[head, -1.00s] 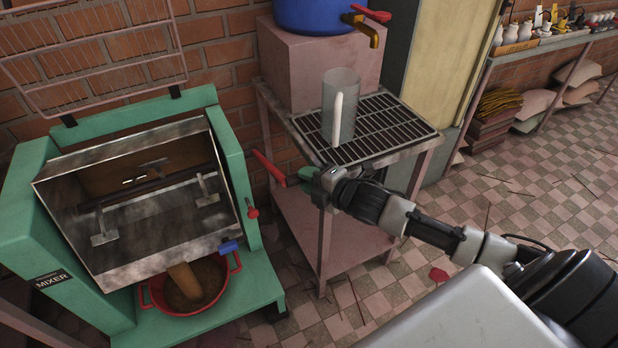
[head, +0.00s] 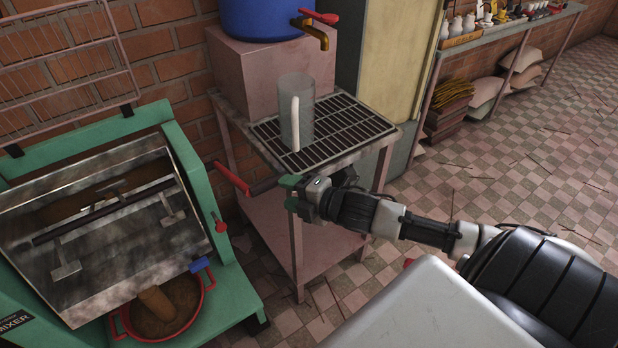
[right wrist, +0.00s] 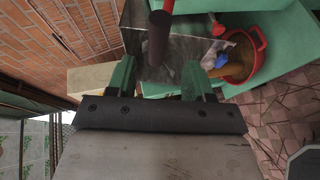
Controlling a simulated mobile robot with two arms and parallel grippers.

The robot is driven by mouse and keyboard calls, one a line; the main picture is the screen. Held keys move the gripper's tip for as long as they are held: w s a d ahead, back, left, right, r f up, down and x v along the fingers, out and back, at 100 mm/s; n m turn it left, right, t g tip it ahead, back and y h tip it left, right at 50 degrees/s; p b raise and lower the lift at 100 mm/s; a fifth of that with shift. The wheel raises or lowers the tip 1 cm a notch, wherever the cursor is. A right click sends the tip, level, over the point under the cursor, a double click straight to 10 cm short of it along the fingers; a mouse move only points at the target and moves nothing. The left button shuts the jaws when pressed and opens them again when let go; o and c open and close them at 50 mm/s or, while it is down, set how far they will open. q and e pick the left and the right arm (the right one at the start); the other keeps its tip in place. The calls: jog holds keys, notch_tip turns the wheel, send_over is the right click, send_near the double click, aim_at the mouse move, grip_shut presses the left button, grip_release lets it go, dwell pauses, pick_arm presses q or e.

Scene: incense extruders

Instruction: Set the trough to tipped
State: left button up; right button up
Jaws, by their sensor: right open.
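The metal trough (head: 120,250) of the green mixer (head: 185,165) is tilted forward, its open side facing the front. A brown mass (head: 156,300) hangs from its lower front edge into a red basin (head: 122,327) below. A red crank (head: 232,178) with a dark grip (head: 264,186) sticks out at the mixer's right. My right gripper (head: 288,190) is open just right of the grip's end. In the right wrist view, the dark grip (right wrist: 158,38) lies beyond and between the open green fingertips, apparently untouched. My left gripper is out of view.
A pink stand (head: 320,235) with a grate and a clear jug (head: 297,115) is close behind my right gripper. A blue barrel (head: 262,15) with a tap sits above it. A wire rack (head: 70,70) hangs on the brick wall. Checkered floor is open at right.

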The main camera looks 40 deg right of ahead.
jog(key=shift+v, duration=2.75)
jog(key=shift+f, duration=0.1)
jog(key=s+d+f+m+g+h+p, duration=0.15)
jog(key=d+f+m, duration=0.25)
jog(key=f, duration=0.4)
jog(key=d+f+m+g+h, duration=0.1)
jog(key=d+f+m+h, duration=0.25)
jog(key=f, duration=0.35)
jog(key=s+f+m+g+h+p, duration=0.1)
jog(key=s+f+m+g, duration=0.15)
jog(key=s+f, duration=0.4)
jog(key=s+f+m+g, duration=0.1)
jog(key=s+f+m, duration=0.2)
jog(key=f, duration=0.7)
jog(key=s+a+f+m+g, duration=0.1)
jog(key=s+a+f+g, duration=0.1)
jog(key=s+a+f, duration=0.3)
jog(key=s+a+f+m+g+p, duration=0.1)
jog(key=s+a+f, duration=0.4)
jog(key=s, duration=0.6)
jog(key=s+a+f+m+g, duration=0.3)
jog(key=s+a+f+g, duration=0.1)
jog(key=s, duration=0.4)
jog(key=shift+s+a+f+y+p, duration=0.2)
jog(key=shift+a+f+y+p, duration=0.2)
jog(key=shift+a+f, duration=0.25)
